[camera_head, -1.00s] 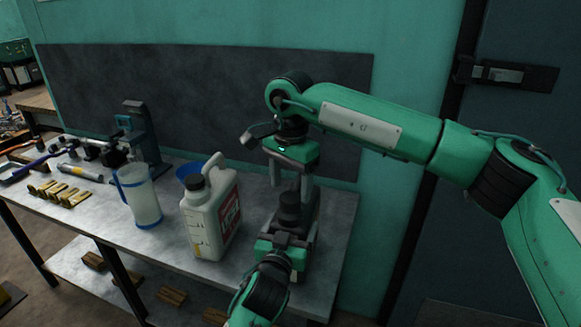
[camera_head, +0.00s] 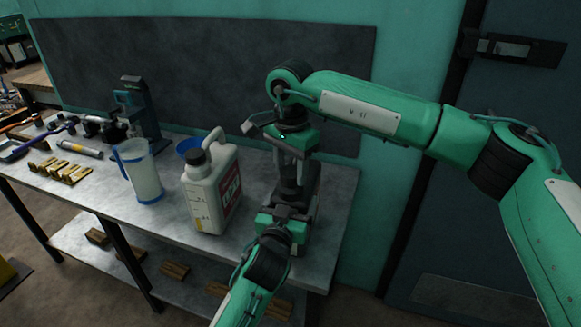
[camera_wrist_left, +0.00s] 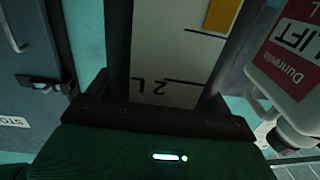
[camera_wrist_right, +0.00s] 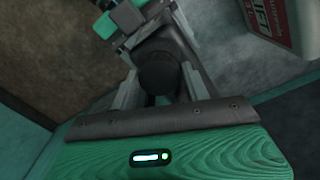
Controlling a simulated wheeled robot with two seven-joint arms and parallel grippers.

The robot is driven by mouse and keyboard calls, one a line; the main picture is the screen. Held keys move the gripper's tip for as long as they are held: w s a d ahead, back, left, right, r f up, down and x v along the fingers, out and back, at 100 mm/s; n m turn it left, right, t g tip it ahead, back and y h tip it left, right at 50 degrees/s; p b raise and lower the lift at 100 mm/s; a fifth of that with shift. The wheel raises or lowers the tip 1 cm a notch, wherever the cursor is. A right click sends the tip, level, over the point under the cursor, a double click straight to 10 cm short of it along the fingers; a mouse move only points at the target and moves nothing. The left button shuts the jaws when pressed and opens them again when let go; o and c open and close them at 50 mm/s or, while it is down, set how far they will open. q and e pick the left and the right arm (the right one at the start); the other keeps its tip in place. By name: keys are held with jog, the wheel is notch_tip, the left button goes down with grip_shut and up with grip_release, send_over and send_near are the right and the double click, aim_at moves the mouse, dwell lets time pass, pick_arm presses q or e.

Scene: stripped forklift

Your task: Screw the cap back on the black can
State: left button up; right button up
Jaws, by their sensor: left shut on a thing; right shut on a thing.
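The black can (camera_head: 309,200) stands on the right part of the bench, between my two grippers. My left gripper (camera_head: 285,212) is shut on its body from the front. The left wrist view shows the can's pale label (camera_wrist_left: 165,55) with a "2 L" mark between the fingers. My right gripper (camera_head: 291,172) points down from above and is shut on the black round cap (camera_wrist_right: 158,72), seen between its fingers over the can's top. The cap sits in line with the can. Whether its thread is engaged is hidden.
A white jug (camera_head: 208,195) with a black cap stands just left of the can. Further left are a blue funnel (camera_head: 188,144), a clear measuring jug (camera_head: 142,175), a dark stand (camera_head: 143,112) and several brass pieces (camera_head: 62,170). Bare bench (camera_head: 338,195) lies right of the can.

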jog(key=m, duration=0.5)
jog(key=shift+m, duration=0.4)
jog(key=m, duration=0.4)
jog(key=shift+s+f+m, duration=0.1)
jog(key=shift+m, duration=0.2)
jog(key=m, duration=1.1)
jog(key=shift+m, duration=0.4)
jog(key=o, duration=1.1)
jog(key=shift+r, duration=2.3)
jog(key=shift+c, duration=0.3)
